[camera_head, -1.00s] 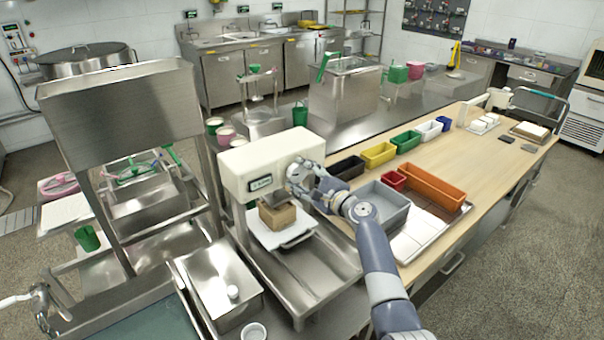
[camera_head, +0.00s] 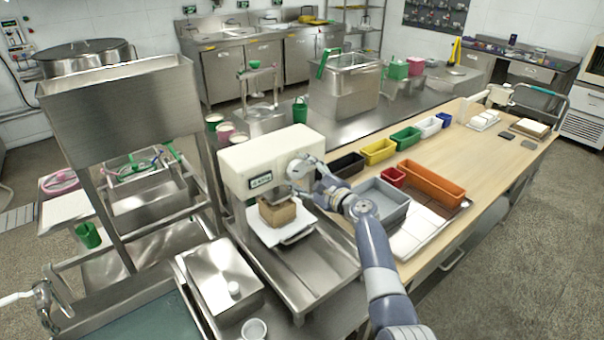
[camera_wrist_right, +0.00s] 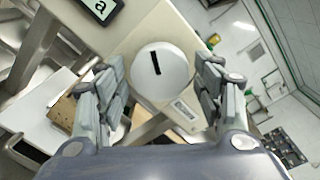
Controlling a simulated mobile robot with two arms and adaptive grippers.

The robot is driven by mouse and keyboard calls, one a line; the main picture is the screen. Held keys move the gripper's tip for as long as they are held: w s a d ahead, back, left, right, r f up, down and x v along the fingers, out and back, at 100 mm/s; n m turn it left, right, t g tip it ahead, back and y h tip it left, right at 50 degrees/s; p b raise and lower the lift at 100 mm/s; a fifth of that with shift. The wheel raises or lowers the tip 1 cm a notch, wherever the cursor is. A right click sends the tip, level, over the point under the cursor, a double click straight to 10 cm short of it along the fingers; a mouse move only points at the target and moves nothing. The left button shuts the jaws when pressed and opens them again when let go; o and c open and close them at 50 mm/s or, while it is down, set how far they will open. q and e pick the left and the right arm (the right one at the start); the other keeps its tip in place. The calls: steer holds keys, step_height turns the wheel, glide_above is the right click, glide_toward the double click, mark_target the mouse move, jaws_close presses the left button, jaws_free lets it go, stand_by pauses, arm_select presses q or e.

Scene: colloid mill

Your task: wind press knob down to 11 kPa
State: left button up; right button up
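The cream press (camera_head: 272,151) stands on a steel frame left of my right arm. Its dark display (camera_head: 261,181) faces front, and the reading is too small to read. In the right wrist view, the round white press knob (camera_wrist_right: 161,72) has a black mark standing nearly upright. My right gripper (camera_wrist_right: 163,82) has one finger on each side of the knob, with narrow gaps showing between fingers and knob. In the head view the right gripper (camera_head: 306,180) is at the press's right side and largely hides the knob. My left gripper is not in view.
A brown block (camera_head: 277,212) sits under the press head on a white plate (camera_head: 262,234). A lidded steel box (camera_head: 221,274) stands at the front left. Coloured bins, including an orange one (camera_head: 431,184), line the wooden table (camera_head: 465,150) to the right.

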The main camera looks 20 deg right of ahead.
steer(key=shift+s, duration=0.1)
stand_by(0.3)
steer(key=v, duration=1.1)
steer(key=shift+s+d, duration=0.2)
steer(key=shift+s, duration=0.2)
